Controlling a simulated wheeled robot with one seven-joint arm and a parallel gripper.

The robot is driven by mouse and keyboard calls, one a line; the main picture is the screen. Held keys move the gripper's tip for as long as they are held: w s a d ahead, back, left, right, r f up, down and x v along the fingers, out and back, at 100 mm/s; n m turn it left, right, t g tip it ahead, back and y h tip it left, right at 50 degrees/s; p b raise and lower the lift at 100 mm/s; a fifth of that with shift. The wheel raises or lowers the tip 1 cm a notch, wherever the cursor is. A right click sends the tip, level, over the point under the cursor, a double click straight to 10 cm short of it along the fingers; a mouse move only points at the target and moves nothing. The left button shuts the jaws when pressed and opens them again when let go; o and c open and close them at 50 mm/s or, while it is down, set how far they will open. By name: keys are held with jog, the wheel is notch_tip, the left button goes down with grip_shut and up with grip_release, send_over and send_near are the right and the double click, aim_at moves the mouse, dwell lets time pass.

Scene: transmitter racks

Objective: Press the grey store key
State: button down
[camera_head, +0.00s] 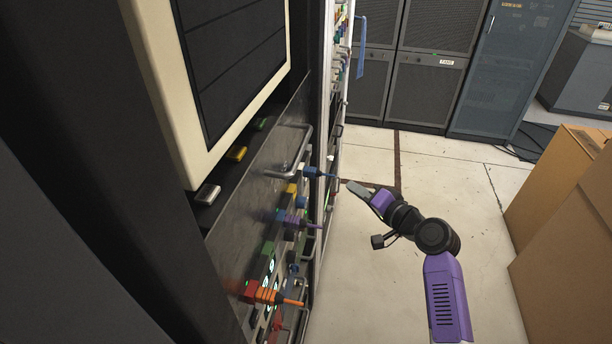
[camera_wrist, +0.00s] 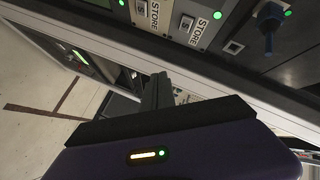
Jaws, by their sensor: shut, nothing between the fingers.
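In the wrist view a small light grey key (camera_wrist: 186,24) sits on a grey panel beside a label reading STORE (camera_wrist: 200,29). A second STORE label (camera_wrist: 141,10) is further left, on another panel, with its key near the top edge. My gripper (camera_head: 352,186) is shut and empty, in front of the rack and apart from it. Its fingers (camera_wrist: 158,90) also show in the wrist view, below the STORE panels. In the head view a grey key (camera_head: 207,194) sits under the screen; I cannot read any label there.
A yellow key (camera_head: 236,154) and a green key (camera_head: 260,124) sit behind the grey one. Metal handles and coloured plugs (camera_head: 262,293) stick out of the rack. Cardboard boxes (camera_head: 565,240) stand at right. Open floor (camera_head: 440,185) lies beyond my arm.

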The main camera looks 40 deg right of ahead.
aim_at(306, 180)
dwell(0.3)
jog(key=w+a+p, duration=0.1)
jog(key=w+a, duration=0.4)
jog(key=w, duration=0.2)
jog(key=shift+a+p, duration=0.2)
jog(key=shift+p, duration=0.2)
jog(key=shift+w+a, duration=0.1)
jog(key=shift+a, duration=0.05)
dwell(1.9)
jog(key=shift+w+a, duration=0.1)
jog(key=shift+w, duration=0.1)
jog(key=shift+w+a, duration=0.25)
jog(key=shift+w, duration=0.05)
dwell(0.7)
dwell(0.3)
jog(key=shift+s+d, duration=0.45)
jog(key=shift+s, duration=0.2)
